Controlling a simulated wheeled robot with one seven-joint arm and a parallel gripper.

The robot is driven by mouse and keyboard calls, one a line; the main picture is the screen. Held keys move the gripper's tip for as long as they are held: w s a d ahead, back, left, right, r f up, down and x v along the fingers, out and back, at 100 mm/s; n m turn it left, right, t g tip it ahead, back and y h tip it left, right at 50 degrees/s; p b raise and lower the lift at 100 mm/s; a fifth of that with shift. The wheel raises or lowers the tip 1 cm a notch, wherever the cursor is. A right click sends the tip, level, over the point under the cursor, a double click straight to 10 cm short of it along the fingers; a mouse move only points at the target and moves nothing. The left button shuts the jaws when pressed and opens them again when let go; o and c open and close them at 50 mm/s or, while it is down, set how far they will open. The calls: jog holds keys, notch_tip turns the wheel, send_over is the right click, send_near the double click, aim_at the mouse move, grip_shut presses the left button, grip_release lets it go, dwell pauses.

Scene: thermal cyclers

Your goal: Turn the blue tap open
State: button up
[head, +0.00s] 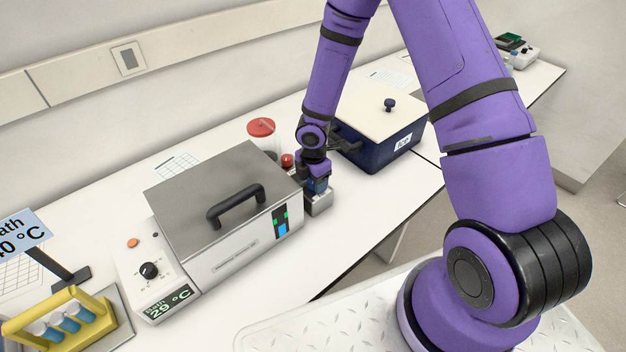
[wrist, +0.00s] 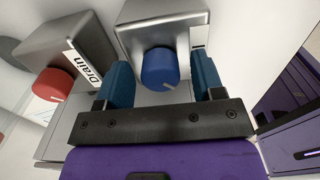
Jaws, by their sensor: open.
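The blue tap (wrist: 160,68) is a round knob on the front of a grey metal block (wrist: 150,14) in the wrist view. A short pale mark on it points to the lower right. My gripper (wrist: 162,74) is open, with one teal finger on each side of the knob. Small gaps seem to show between fingers and knob; I cannot tell if either touches. In the head view my gripper (head: 317,185) is just right of the steel water bath (head: 215,205), over a small grey block (head: 321,205). The knob cannot be made out there.
A red tap (wrist: 54,84) beside a "Drain" label (wrist: 83,66) is left of the blue one. A red-lidded jar (head: 261,128) stands behind the bath. A navy box (head: 375,145) with a pale lid is close to my arm on the right. A yellow tube rack (head: 62,318) is front left.

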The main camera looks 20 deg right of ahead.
jog(key=c, duration=0.9)
jog(key=shift+m, duration=0.4)
jog(key=m, duration=0.3)
jog(key=shift+m, duration=0.3)
jog(key=m, duration=0.3)
jog(key=shift+m, duration=0.4)
jog(key=m, duration=0.4)
jog(key=shift+m, duration=1.9)
